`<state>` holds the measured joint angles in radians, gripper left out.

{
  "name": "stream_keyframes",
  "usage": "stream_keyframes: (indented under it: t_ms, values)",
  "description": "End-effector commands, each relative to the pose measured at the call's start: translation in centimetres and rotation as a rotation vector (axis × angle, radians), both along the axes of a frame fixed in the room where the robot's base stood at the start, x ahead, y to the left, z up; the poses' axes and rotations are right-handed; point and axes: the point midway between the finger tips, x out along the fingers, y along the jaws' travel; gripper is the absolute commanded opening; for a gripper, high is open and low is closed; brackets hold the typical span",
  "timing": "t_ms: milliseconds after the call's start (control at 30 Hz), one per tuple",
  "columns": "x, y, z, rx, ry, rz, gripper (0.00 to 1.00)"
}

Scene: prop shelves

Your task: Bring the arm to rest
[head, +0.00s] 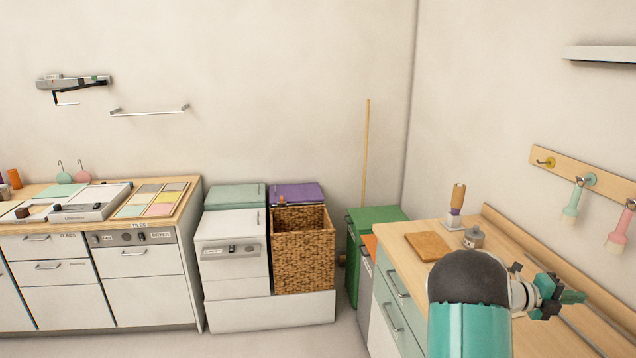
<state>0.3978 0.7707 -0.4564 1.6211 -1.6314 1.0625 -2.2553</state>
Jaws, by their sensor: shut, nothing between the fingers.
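My arm rises from the bottom right of the head view, with a teal link and a dark rounded joint in front of the right-hand counter. My gripper (572,297) is at the end of it, pointing right, over the right counter (399,244). Its fingers are together with nothing between them. From this single view I cannot tell how high it is above the counter top. The arm hides part of the counter's surface and front.
On the right counter are a wooden board (428,246), a small metal pot (474,238) and a wooden-handled tool (457,199). A hook rail (597,181) holds hanging brushes. A wicker basket (303,258), green bin (378,215) and left counter (186,208) stand farther back.

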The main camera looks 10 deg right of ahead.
Motion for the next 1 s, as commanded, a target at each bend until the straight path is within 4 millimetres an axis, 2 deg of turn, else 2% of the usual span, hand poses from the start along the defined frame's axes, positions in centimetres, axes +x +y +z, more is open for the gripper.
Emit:
stream_keyframes:
  t_ms: [167, 367, 500, 700, 867, 1000]
  values:
    - [-0.1, 4.1, 1.9, 0.023, -0.336, -0.048, 0.0]
    - [-0.3, 11.9, 3.7, 0.078, -0.895, -0.182, 0.0]
    - [-0.4, 18.1, 4.7, 0.125, -1.255, -0.316, 0.0]
    - [-0.9, 27.3, 6.0, 0.198, -1.708, -0.577, 0.0]
    - [-1.9, 35.0, 7.0, 0.258, -2.001, -0.852, 0.0]
    - [-3.4, 41.5, 7.7, 0.298, -2.191, -1.144, 0.0]
